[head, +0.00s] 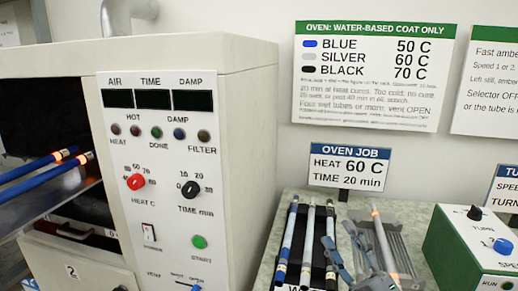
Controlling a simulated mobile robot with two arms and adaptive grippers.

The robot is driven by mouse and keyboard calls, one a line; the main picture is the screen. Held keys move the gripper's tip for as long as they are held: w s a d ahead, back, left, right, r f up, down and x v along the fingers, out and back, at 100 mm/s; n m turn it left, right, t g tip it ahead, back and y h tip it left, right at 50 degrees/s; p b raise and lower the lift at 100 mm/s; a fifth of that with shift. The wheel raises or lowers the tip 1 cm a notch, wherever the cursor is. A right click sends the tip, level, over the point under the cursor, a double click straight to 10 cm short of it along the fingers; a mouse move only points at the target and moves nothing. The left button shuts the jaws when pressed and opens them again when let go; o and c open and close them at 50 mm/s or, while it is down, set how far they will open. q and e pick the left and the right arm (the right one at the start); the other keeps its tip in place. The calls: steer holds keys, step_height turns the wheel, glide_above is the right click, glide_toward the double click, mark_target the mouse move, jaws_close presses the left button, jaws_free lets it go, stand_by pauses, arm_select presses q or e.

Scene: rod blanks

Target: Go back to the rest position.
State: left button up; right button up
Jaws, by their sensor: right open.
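My right gripper (347,252) is low in the head view, its fingers apart and nothing seen between them. It is over or beside the dark rack (297,262), which holds several rods; I cannot tell whether it touches any. At the rack's left is a blue-and-pale rod (287,240), with a pale silver rod (308,240) beside it. To the right of the gripper, a rod with an orange band (383,240) lies on a grey ribbed tray (407,262). My left gripper does not show.
The white oven (230,130) fills the left, its displays dark. Two blue rods (45,167) with orange bands extend from its open chamber. An oven job card (350,167) reads 60 C, 20 min. A green control box (470,245) stands at right on the bench.

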steer(key=s+d+f+m+g+h, duration=0.45)
steer(key=f+m, duration=0.25)
steer(key=f, duration=0.3)
steer(key=s+d+f+m+g+h, duration=0.35)
steer(key=f+m+h, duration=0.3)
steer(key=f, duration=0.35)
steer(key=s+a+f+m+g+y, duration=0.1)
steer(key=s+a+f+g+y, duration=0.1)
steer(key=s+f+g, duration=0.55)
steer(key=s+a+f+m+g+y, duration=0.15)
steer(key=s+f, duration=0.35)
steer(key=s, duration=0.5)
steer(key=s+f+n+g+p, duration=0.1)
steer(key=s+f+g, duration=0.15)
steer(key=f, duration=2.45)
steer(key=s+d+f+p, duration=0.1)
steer(key=s+d+f, duration=0.1)
steer(key=s+f, duration=1.1)
steer(key=s, duration=0.3)
steer(key=shift+s+d+g+h, duration=0.3)
steer(key=shift+d+g+h, duration=0.05)
